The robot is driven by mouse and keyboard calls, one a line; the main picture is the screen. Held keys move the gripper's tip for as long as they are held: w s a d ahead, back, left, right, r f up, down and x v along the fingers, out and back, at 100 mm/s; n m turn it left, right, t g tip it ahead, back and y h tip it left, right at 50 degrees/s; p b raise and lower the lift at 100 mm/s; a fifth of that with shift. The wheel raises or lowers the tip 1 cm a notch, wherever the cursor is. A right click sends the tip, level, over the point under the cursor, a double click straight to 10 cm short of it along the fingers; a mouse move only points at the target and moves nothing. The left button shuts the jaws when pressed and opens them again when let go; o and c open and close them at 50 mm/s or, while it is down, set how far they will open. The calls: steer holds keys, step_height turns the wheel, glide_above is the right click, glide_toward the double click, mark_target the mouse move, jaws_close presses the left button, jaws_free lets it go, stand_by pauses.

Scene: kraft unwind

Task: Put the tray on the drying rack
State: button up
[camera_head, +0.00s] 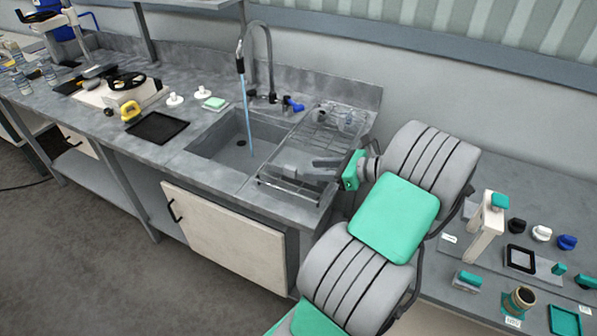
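A flat black tray (158,127) lies on the grey counter to the left of the sink. The wire drying rack (290,162) stands on the counter at the sink's right side, with clear glassware at its back end. My gripper (306,168) reaches in from the right over the rack, far from the black tray. Its two grey fingers look spread apart, with nothing seen between them. Whether the fingers touch the rack is unclear, and they hide part of it.
The sink (235,143) lies between tray and rack, under a tall faucet (270,60) with a blue stream or hose. The right bench holds several small items and a teal tray (565,321).

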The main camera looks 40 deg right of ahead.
steer(key=w+a+r+n+g+h+p, duration=0.1)
steer(key=w+a+n+g, duration=0.3)
steer(key=a+n, duration=0.6)
steer(key=w+a+r+n+g, duration=0.2)
steer(key=w+a+n+g, duration=0.15)
steer(key=a+n, duration=0.55)
steer(key=s+a+r+n+h, duration=0.1)
steer(key=s+a+n, duration=0.4)
steer(key=a+n, duration=0.1)
steer(key=s+a+r+n+g+h, duration=0.1)
steer(key=s+a+r+n+h, duration=0.1)
steer(key=s+a+n, duration=0.3)
steer(key=a+n, duration=0.2)
steer(key=a, duration=0.2)
